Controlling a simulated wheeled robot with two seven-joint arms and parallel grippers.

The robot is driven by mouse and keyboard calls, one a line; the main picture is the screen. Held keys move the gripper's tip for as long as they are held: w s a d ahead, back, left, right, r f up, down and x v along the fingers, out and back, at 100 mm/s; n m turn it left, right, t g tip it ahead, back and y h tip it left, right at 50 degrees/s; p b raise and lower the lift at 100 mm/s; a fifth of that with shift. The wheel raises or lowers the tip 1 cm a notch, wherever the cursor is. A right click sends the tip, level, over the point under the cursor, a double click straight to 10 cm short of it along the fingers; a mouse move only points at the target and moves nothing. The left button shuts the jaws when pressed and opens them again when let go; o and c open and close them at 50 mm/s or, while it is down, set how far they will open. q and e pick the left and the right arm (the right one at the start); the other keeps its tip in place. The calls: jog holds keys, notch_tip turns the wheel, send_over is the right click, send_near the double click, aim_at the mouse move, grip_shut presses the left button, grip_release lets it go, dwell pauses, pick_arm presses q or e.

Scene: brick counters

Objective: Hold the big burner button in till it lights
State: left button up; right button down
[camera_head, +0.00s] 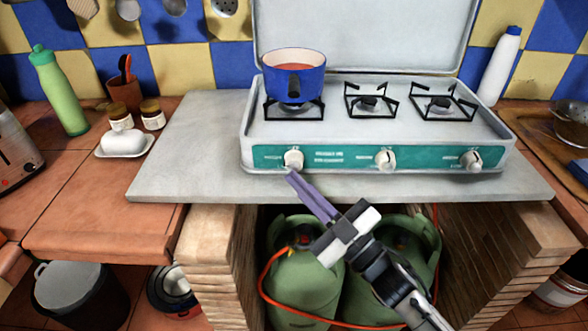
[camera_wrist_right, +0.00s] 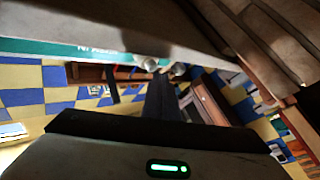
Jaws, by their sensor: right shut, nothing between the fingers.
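A white-grey camping stove with a teal front panel (camera_head: 340,158) stands on the grey slab. The panel carries three white knobs: left (camera_head: 293,159), middle (camera_head: 385,159) and right (camera_head: 471,160). Which one is the big burner's button cannot be read from the labels. My right gripper (camera_head: 292,176) is shut and empty, its purple-grey fingers pointing up at the left knob, tips just below it in the picture. Whether they touch it cannot be told. In the right wrist view the dark fingers (camera_wrist_right: 160,98) reach toward the panel (camera_wrist_right: 85,49). My left gripper is not in view.
A blue pot (camera_head: 294,84) with reddish contents sits on the left burner; no flame shows under it. The other two burners are bare. Green gas bottles (camera_head: 303,282) with an orange hose stand below the slab (camera_head: 190,165). A butter dish (camera_head: 124,144) stands left.

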jog(key=shift+w, duration=0.45)
dwell(1.8)
jog(key=shift+s, duration=0.15)
jog(key=shift+s+p, duration=0.3)
jog(key=shift+s, duration=0.4)
jog(key=s+p, duration=0.2)
jog(key=s, duration=0.3)
dwell(0.3)
dwell(0.4)
